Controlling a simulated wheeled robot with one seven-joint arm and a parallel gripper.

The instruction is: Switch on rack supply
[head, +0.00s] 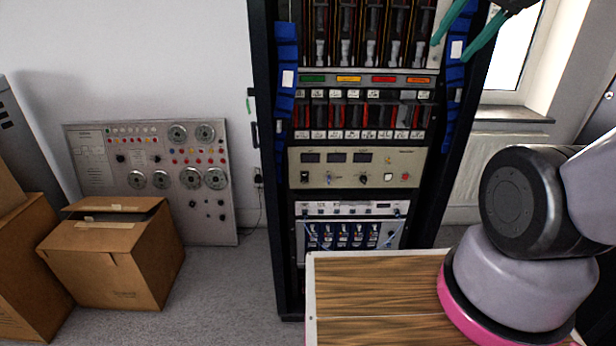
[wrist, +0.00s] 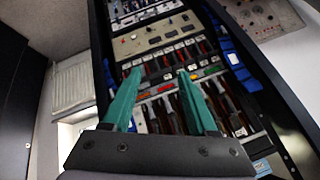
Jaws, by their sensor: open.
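The rack (head: 266,120) is a tall black frame of stacked modules in the middle of the head view. A beige supply panel (head: 345,155) sits at mid-height, with dark displays, knobs and a small dark switch (head: 304,177) at its lower left. Whether that switch is on or off is too small to tell. My gripper (head: 448,52) has two teal fingers, apart and empty, in front of the rack's upper right, above the beige panel. In the wrist view, the open gripper (wrist: 158,72) points at the rack, which appears turned over; the beige panel (wrist: 150,34) shows beyond the fingertips.
A wood-topped table (head: 370,290) stands in front of the rack's lower right. Cardboard boxes (head: 110,260) and a grey instrument panel (head: 150,180) are at left. A radiator (head: 480,165) and window are at right. Floor shows left of the rack.

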